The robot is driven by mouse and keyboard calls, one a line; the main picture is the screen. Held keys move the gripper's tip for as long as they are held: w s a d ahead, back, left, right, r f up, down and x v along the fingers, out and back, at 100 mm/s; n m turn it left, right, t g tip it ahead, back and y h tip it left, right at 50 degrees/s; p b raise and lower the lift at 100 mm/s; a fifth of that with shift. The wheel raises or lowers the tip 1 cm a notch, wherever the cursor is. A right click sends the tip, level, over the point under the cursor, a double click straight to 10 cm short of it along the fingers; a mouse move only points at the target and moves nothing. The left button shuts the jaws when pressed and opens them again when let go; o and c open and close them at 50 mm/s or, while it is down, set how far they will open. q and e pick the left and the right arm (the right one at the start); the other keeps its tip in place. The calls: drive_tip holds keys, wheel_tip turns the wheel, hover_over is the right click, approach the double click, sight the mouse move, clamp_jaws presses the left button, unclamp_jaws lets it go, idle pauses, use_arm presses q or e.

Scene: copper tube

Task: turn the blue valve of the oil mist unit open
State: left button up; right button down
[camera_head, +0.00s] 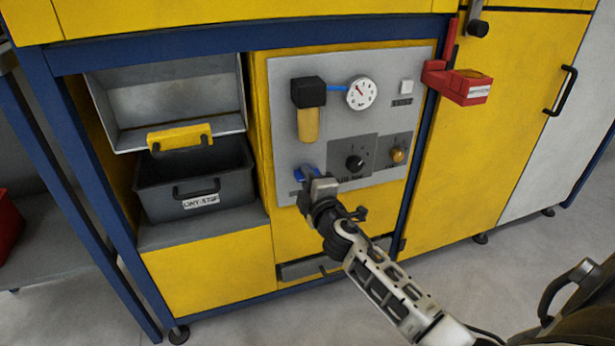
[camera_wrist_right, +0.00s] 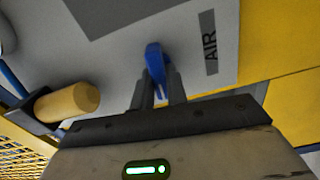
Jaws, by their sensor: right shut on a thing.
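The blue valve (camera_head: 306,173) sits at the lower left of the grey panel (camera_head: 285,110) of the oil mist unit. My right gripper (camera_head: 313,183) is at the valve and partly hides it in the head view. In the right wrist view, the blue valve handle (camera_wrist_right: 155,62) stands between the two fingers of my right gripper (camera_wrist_right: 157,90), which are shut on it. A label reading AIR (camera_wrist_right: 209,42) is beside the handle. My left gripper is not in view.
The panel carries a round gauge (camera_head: 361,93), a black-topped filter with an amber bowl (camera_head: 309,124), a black knob (camera_head: 354,163) and a brass knob (camera_head: 397,155). A dark bin (camera_head: 160,185) stands left of it. A red bracket (camera_head: 455,82) juts out at the upper right.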

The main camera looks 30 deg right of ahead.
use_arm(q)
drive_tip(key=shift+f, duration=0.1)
use_arm(e)
drive_tip(key=shift+f+n, duration=0.15)
drive_tip(key=shift+n, duration=0.45)
drive_tip(key=c, duration=1.4)
unclamp_jaws()
drive_tip(key=shift+s, duration=0.2)
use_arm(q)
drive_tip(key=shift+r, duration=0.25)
use_arm(e)
drive_tip(key=v, duration=1.5)
drive_tip(key=shift+s, duration=0.35)
